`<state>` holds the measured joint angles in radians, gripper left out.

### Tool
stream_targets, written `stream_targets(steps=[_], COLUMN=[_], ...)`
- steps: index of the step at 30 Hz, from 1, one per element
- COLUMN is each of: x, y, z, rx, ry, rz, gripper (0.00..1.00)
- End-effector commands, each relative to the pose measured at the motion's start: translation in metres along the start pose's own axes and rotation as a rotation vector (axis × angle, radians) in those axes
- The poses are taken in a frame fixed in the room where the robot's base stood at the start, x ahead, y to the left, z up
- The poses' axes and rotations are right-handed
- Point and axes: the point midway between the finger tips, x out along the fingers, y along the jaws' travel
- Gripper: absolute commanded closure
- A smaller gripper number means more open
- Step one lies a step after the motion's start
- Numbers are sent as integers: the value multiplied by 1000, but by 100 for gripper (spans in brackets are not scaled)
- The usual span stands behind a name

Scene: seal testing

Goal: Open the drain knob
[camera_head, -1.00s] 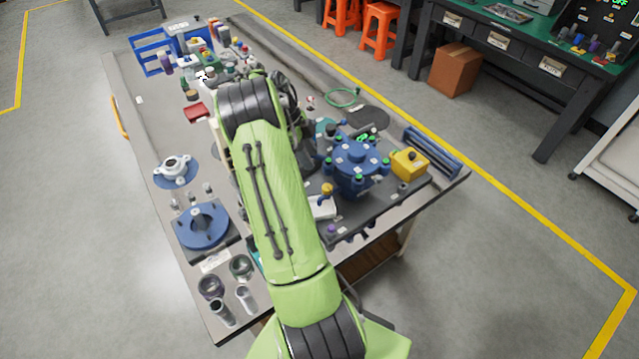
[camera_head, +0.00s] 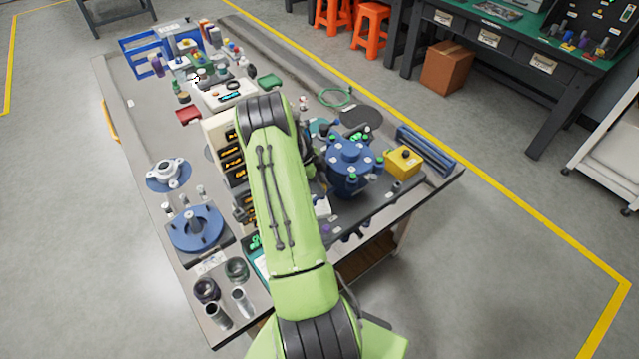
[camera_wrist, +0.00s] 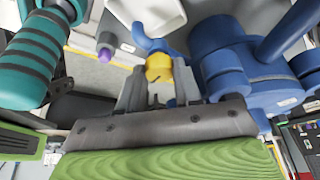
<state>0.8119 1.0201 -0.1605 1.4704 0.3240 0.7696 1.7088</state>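A small yellow knob (camera_wrist: 159,68), which looks like the drain knob, sits at the end of a blue pipe (camera_wrist: 152,40) in the wrist view. The pipe is beside a large blue vessel (camera_wrist: 225,70), seen in the head view as a blue round body (camera_head: 350,158) with green-topped fittings. My gripper (camera_wrist: 158,82) has its two grey fingers apart, with the knob between or just beyond the tips. I cannot tell whether they touch it. In the head view my arm hides the knob and my gripper.
A purple-capped part (camera_wrist: 105,54) lies left of the knob, and a teal ribbed cylinder (camera_wrist: 38,62) is farther left. In the head view a yellow box (camera_head: 403,162) stands right of the vessel. A cream rack (camera_head: 220,140) stands left of my arm.

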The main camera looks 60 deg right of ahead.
Motion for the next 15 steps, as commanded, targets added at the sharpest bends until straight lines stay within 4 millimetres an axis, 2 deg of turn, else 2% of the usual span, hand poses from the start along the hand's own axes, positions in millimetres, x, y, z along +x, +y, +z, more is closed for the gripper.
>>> stream_targets(steps=[1, 3, 15], x=[0, 0, 1], y=[0, 0, 0], z=[0, 0, 1], rx=[0, 0, -72], ry=[0, 0, 0], rz=[0, -1, -32], gripper=[86, 97, 97])
